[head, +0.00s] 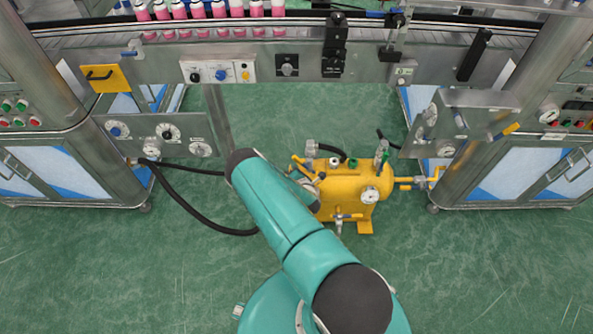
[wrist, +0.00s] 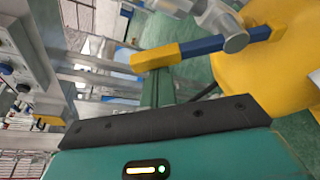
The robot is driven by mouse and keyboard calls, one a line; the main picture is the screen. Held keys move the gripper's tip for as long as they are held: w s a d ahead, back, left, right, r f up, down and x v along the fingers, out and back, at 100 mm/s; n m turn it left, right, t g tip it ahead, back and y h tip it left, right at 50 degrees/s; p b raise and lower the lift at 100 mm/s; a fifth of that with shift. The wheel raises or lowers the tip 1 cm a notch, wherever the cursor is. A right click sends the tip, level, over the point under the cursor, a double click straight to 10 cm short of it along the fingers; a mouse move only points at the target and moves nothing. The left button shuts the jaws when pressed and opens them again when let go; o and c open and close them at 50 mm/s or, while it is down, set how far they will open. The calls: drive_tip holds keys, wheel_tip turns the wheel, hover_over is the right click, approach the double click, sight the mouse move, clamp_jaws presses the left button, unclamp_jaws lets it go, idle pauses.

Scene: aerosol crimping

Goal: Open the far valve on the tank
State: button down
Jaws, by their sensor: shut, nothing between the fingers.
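The yellow tank (head: 352,186) stands on the floor right of centre in the head view, its left part hidden by my arm. It has grey fittings on top, a round gauge (head: 370,195) and a front valve (head: 340,217). In the wrist view a valve lever (wrist: 205,47), blue with a yellow end, runs from a grey valve body (wrist: 215,14) beside the yellow tank (wrist: 290,55). My gripper (wrist: 157,82) is shut and empty, its fingers close to the lever's yellow end. Whether they touch is unclear. In the head view my arm hides the gripper.
A black hose (head: 190,208) curves from the left cabinet (head: 70,168) behind my arm. A conveyor with pink-and-white cans (head: 197,10) crosses the back. Green floor lies open in front of the tank.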

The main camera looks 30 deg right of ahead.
drive_tip(key=shift+s+d+r+m+t, duration=0.3)
drive_tip(key=shift+s+d+r+m, duration=0.2)
drive_tip(key=shift+m, duration=0.2)
drive_tip(key=shift+s+d+r+m+t+y, duration=0.1)
drive_tip(key=shift+s+d+r+m+t, duration=0.2)
drive_tip(key=shift+d+m, duration=0.25)
drive_tip(key=shift+s+d+r+m+t+y, duration=0.15)
drive_tip(key=shift+s+d+r+m, duration=0.2)
drive_tip(key=shift+m, duration=0.3)
drive_tip(key=shift+s+d+r+m+t+y, duration=0.15)
drive_tip(key=shift+s+d+m+t, duration=0.1)
drive_tip(key=shift+d+m, duration=0.35)
